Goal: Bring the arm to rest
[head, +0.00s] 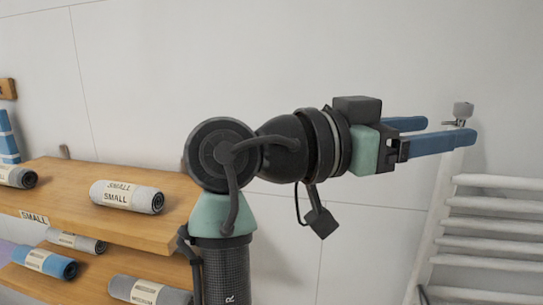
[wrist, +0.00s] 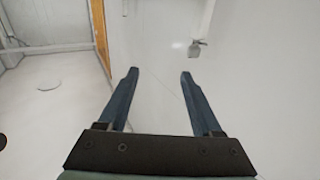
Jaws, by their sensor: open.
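My gripper (head: 450,132) is raised in the head view, with the arm bent at the elbow and the fingers pointing right. Its two blue fingers are apart with nothing between them. In the wrist view my gripper (wrist: 158,76) also shows open and empty, with a pale, bare surface beyond the fingertips. No fingertip is seen gripping anything.
A wooden shelf (head: 75,188) with rolled towels, one a grey roll (head: 127,196), stands left of my arm. A white slatted rack (head: 500,212) is at the lower right. A small grey fixture (head: 463,110) shows by the fingertips; its distance is unclear.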

